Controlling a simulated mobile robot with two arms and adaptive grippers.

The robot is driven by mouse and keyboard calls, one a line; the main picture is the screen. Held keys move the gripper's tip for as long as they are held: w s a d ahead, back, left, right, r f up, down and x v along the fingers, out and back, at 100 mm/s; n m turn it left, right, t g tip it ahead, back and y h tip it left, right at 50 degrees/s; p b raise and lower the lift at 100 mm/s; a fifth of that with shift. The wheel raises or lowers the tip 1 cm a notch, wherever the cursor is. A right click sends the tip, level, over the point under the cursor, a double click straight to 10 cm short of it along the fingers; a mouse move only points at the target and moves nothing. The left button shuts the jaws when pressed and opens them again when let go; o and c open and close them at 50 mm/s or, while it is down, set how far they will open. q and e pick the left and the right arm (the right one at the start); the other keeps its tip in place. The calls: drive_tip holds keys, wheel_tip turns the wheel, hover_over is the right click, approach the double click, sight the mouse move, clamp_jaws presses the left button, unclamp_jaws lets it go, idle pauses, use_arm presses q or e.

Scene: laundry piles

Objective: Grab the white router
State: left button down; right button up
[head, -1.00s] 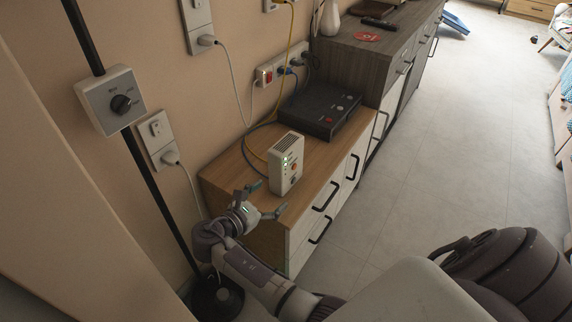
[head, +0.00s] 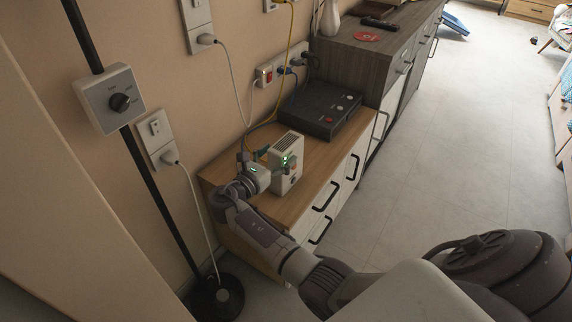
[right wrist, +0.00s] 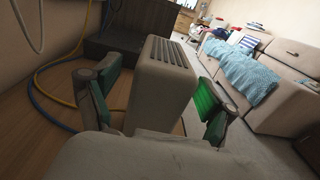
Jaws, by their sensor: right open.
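My left gripper is not in view.
A black box with buttons (head: 320,108) lies behind the router on the low cabinet (head: 309,198). Yellow and grey cables run to a wall power strip (head: 283,70). A taller grey cabinet (head: 345,55) stands beyond. The floor to the right is clear.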

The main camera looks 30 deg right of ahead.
sight(286, 147)
drive_tip(key=x, duration=0.4)
drive_tip(key=shift+s+r, duration=0.1)
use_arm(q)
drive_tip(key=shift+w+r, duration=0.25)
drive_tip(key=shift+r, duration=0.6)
use_arm(e)
clamp_jaws()
